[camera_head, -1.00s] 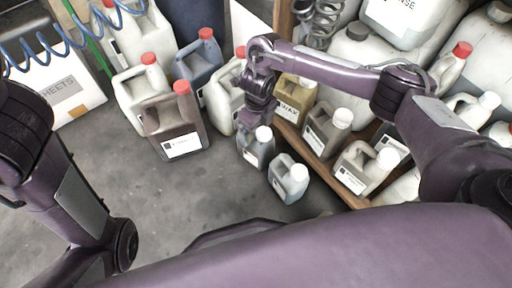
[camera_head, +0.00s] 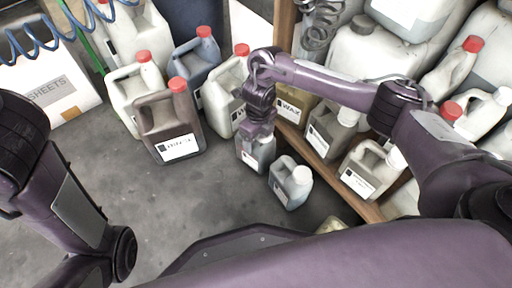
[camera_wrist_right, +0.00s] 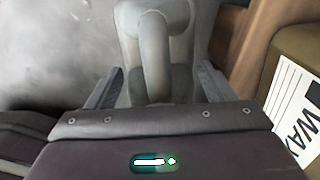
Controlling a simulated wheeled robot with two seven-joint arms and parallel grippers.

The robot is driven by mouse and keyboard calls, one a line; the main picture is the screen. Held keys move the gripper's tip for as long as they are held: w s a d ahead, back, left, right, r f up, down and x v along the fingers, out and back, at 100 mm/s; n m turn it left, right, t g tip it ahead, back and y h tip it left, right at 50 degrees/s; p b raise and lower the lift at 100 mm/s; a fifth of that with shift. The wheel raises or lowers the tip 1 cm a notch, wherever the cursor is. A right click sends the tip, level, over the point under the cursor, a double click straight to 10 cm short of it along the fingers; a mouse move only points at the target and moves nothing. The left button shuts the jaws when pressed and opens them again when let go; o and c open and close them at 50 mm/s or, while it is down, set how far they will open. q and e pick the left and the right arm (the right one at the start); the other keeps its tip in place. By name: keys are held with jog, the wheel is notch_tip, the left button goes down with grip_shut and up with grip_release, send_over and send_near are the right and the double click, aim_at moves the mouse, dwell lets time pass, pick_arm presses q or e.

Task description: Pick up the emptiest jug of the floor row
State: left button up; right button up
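Two small grey jugs stand on the concrete floor beside the wooden shelf edge in the head view. My right gripper (camera_head: 258,133) is directly above the back one (camera_head: 257,157) and hides its cap and handle. In the right wrist view, the grey handle (camera_wrist_right: 155,60) of this jug stands between the two fingers (camera_wrist_right: 157,90). The fingers are apart, with a gap visible on each side of it. The front small jug (camera_head: 289,186), white-capped, stands upright and apart, closer to me. Liquid levels in both are hard to tell. My left gripper is out of view.
Larger red-capped jugs, brown (camera_head: 170,128), cream (camera_head: 130,92), blue (camera_head: 196,62) and whitish (camera_head: 228,98), crowd behind and left. A wooden shelf (camera_head: 330,172) holds a WAX container (camera_head: 292,108) and grey jugs at right. The floor (camera_head: 190,205) at front left is clear.

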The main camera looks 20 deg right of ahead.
jog(key=c, duration=1)
jog(key=shift+r, duration=0.1)
